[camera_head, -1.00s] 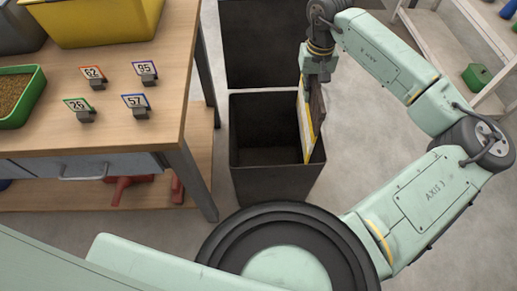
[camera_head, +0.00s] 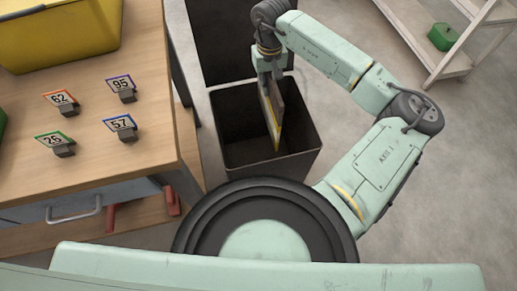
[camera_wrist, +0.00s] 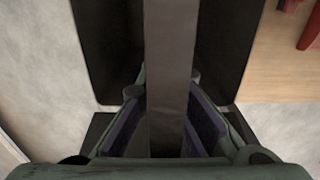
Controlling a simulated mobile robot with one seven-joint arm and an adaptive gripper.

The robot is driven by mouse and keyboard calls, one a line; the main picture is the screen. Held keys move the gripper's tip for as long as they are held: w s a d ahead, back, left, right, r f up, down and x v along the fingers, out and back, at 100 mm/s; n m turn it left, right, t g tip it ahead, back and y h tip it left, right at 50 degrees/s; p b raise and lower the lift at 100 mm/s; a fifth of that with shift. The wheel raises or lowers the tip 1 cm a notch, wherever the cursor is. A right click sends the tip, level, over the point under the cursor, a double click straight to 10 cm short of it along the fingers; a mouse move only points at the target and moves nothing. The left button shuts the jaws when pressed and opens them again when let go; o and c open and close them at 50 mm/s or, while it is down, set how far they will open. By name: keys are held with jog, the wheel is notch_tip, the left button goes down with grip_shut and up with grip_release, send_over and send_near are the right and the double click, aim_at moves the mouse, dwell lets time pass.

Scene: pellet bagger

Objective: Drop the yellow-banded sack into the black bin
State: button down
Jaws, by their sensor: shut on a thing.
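The sack (camera_head: 273,112) is a thin, flat, brown-grey piece with a yellow band along its edge. It hangs upright from my gripper (camera_head: 270,72), with its lower part inside the mouth of the near black bin (camera_head: 317,150). In the wrist view my gripper (camera_wrist: 167,120) is shut on the sack (camera_wrist: 168,60), which runs as a grey strip between the dark finger pads. The bin's dark walls show on both sides of it there. The bin floor under the sack is dark and partly hidden.
A second dark bin (camera_head: 215,45) stands directly behind. A wooden table (camera_head: 150,75) with number cards (camera_head: 122,126) and a yellow tub (camera_head: 60,40) is at left. A pale shelf (camera_head: 465,55) with a green box (camera_head: 446,37) is at upper right. The floor at right is clear.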

jog(key=shift+f+b, duration=0.45)
jog(key=shift+f, duration=2.05)
jog(key=c, duration=1.7)
grip_release()
notch_tip(320, 180, up, 12)
jog(key=shift+r, duration=0.1)
